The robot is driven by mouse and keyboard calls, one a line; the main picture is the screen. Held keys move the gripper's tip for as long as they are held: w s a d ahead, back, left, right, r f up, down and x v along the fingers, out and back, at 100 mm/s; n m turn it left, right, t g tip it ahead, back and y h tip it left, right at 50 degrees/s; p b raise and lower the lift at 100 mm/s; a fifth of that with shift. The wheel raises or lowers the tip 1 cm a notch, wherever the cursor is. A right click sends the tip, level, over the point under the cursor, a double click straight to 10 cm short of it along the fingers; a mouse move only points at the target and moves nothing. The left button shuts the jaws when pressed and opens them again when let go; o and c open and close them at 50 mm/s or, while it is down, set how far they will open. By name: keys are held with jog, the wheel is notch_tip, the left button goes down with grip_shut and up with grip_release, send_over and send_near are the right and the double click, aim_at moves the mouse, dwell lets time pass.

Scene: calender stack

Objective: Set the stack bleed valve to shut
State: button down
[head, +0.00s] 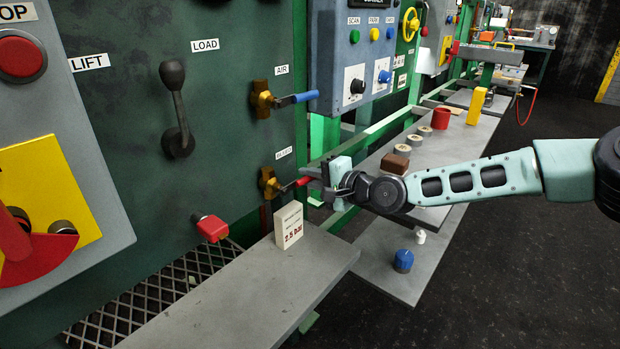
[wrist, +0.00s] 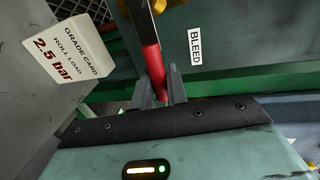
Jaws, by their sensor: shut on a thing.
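The bleed valve (head: 268,183) has a brass body on the green panel, under a BLEED label (head: 284,153). Its red handle (head: 301,183) points out to the right, about level. My gripper (head: 314,181) is shut on the red handle near its outer end. In the wrist view the red handle (wrist: 152,62) runs down between my two fingertips (wrist: 160,85), and the BLEED label (wrist: 195,46) is to the right.
The AIR valve (head: 262,99) with a blue handle is above. A grade card (head: 289,225) reading 2.5 bar stands on a grey shelf (head: 250,290) below, close to my gripper. Another shelf (head: 385,145) with small items lies behind my arm.

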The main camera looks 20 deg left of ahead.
jog(key=shift+f, duration=0.1)
jog(key=c, duration=1.4)
grip_release()
jog(key=shift+c, duration=0.2)
jog(key=v, duration=1.7)
jog(key=shift+d, duration=0.25)
jog(key=shift+s, duration=0.15)
